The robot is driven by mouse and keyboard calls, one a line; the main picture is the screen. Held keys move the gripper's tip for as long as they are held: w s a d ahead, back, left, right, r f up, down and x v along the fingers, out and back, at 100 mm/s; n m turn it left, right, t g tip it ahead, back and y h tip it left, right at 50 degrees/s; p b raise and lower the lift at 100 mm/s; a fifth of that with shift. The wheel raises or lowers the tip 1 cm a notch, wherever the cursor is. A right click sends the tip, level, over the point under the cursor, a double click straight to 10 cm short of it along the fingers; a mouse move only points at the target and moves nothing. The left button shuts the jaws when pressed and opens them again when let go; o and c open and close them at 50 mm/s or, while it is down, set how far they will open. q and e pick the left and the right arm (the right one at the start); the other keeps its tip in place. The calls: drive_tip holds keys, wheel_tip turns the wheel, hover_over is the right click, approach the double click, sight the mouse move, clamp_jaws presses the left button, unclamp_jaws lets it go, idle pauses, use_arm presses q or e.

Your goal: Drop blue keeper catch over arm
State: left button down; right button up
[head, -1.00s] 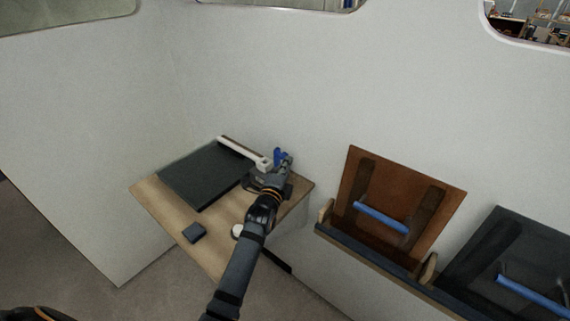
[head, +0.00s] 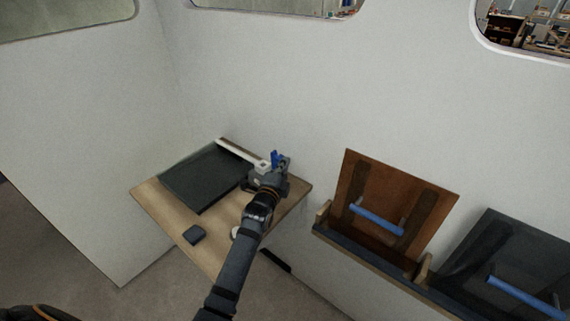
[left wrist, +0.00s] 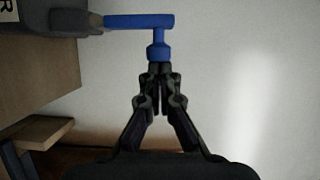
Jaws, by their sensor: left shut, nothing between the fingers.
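The blue keeper catch (head: 275,159) stands at the right end of the pale arm (head: 240,151), near the far edge of the wooden table. In the left wrist view, the catch (left wrist: 140,21) is a blue bar on a short stem with a collar. Its bar points left and meets the end of a grey bar; I cannot tell whether it rests on it. My left gripper (left wrist: 158,72) is shut and empty, its fingertips just below the stem's collar. In the head view, the left gripper (head: 273,170) is beside the catch and partly hides its base. My right gripper does not show.
A dark panel (head: 205,178) lies on the table (head: 150,197) left of my arm. A small dark block (head: 194,234) sits near the front. At right, a rack (head: 350,246) holds a brown board (head: 365,170) and a dark board (head: 530,240) with blue handles.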

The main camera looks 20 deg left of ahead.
sight(274, 154)
use_arm(q)
drive_tip(key=a+r+n+p, duration=0.1)
drive_tip(key=p, duration=0.1)
drive_tip(key=a+r+n+g+p, duration=0.1)
drive_tip(key=p, duration=0.1)
drive_tip(key=shift+w+n+p, duration=0.35)
drive_tip(key=shift+w+n, duration=0.05)
drive_tip(key=shift+w+a+r+n+g+h+p, duration=0.15)
drive_tip(key=shift+a+n+g+h+p, duration=0.15)
drive_tip(key=shift+a+n, duration=0.25)
drive_tip(key=shift+w+a+n+g+h+p, duration=0.15)
drive_tip(key=shift+a+n+g+h+p, duration=0.05)
drive_tip(key=shift+a+n+p, duration=0.3)
drive_tip(key=a+n+h+b, duration=0.1)
drive_tip(key=n, duration=0.1)
drive_tip(key=w+a+f+n+g+h+b, duration=0.1)
drive_tip(key=a+n+b, duration=0.1)
drive_tip(key=w+a+n+g+b, duration=0.1)
drive_tip(key=a+n, duration=0.1)
drive_tip(key=shift+a+f+h+b, duration=0.1)
drive_tip(key=shift+f+h+b, duration=0.25)
drive_tip(key=shift+h, duration=0.05)
drive_tip(key=shift+r+p, duration=0.3)
drive_tip(key=shift+p, duration=0.05)
drive_tip(key=shift+r+p, duration=0.5)
drive_tip(key=shift+r, duration=0.25)
